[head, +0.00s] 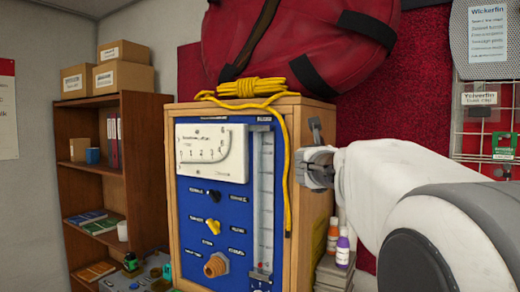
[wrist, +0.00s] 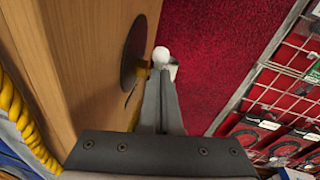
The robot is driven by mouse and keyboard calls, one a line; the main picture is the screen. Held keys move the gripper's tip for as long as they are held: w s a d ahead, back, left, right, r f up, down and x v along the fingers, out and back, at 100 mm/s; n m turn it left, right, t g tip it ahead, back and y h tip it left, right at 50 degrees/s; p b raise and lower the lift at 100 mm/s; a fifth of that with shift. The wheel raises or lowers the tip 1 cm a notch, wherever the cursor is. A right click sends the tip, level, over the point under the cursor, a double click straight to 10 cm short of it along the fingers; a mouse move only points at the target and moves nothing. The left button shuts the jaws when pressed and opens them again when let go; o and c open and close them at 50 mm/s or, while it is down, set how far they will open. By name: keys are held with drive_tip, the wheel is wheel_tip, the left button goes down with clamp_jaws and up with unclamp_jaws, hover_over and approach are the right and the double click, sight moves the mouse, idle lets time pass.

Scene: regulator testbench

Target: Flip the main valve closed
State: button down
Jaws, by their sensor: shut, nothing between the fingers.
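The testbench (head: 237,190) is a wooden box with a blue front panel. In the wrist view its wooden side (wrist: 75,60) carries a round dark plate (wrist: 133,52) with a small brass-coloured part at its edge. A white rounded knob (wrist: 162,56) shows just beyond my fingertips; this looks like the main valve's handle, but my fingers partly hide it. My gripper (wrist: 161,88) is shut and empty, close to that side. In the head view my gripper (head: 316,165) is at the box's right side, and the valve cannot be made out clearly.
A red bag (head: 300,45) and coiled yellow rope (head: 250,88) lie on top; the rope hangs down the front right edge. Small bottles (head: 343,250) stand below my arm. A wire rack (head: 480,140) is at right, a shelf (head: 140,190) at left.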

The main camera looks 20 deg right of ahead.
drive_tip(key=shift+r+p, duration=0.45)
drive_tip(key=shift+p, duration=0.35)
drive_tip(key=shift+g+y, duration=0.3)
drive_tip(key=shift+w+d+r+p, duration=0.65)
drive_tip(key=shift+r+p, duration=0.2)
drive_tip(key=shift+p, duration=0.9)
drive_tip(key=shift+w+d+r+p, duration=0.5)
drive_tip(key=shift+d+r+p, duration=0.25)
drive_tip(key=shift+p, duration=0.95)
drive_tip(key=shift+r, duration=0.2)
